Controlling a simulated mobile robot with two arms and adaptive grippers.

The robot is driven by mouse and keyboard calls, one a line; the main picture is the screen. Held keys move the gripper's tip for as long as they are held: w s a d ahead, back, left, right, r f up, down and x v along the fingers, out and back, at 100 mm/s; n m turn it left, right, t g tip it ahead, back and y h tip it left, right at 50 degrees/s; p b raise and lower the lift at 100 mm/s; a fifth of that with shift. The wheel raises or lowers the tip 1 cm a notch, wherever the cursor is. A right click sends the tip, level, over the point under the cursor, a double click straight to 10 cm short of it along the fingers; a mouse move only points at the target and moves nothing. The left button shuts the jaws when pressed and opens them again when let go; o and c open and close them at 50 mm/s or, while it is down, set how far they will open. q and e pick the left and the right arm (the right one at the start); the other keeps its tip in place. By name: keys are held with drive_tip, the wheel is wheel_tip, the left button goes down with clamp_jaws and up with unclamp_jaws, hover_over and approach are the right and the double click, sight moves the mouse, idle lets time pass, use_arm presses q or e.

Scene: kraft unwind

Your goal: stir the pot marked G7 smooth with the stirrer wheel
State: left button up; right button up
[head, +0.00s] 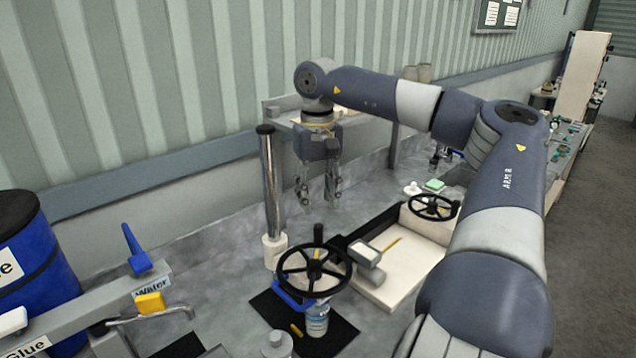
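A black spoked wheel with an upright knob (315,272) sits above a small pot with a blue and white label (317,320). The pot stands on a black mat, partly hidden under the wheel; I cannot read a G7 mark on it. A blue bracket shows under the wheel's left side. My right gripper (319,198) points down with its fingers apart and empty. In the picture it is above and behind the wheel, clear of it. My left gripper is not in view.
A second black handwheel (433,207) is mounted on a pale box at the right. A metal post (270,185) stands left of my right gripper. Pipes labelled Water and Glue, with a blue lever (136,250) and yellow handle (150,303), and a blue drum (35,270) fill the left.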

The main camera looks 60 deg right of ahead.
drive_tip(key=shift+r, duration=0.9)
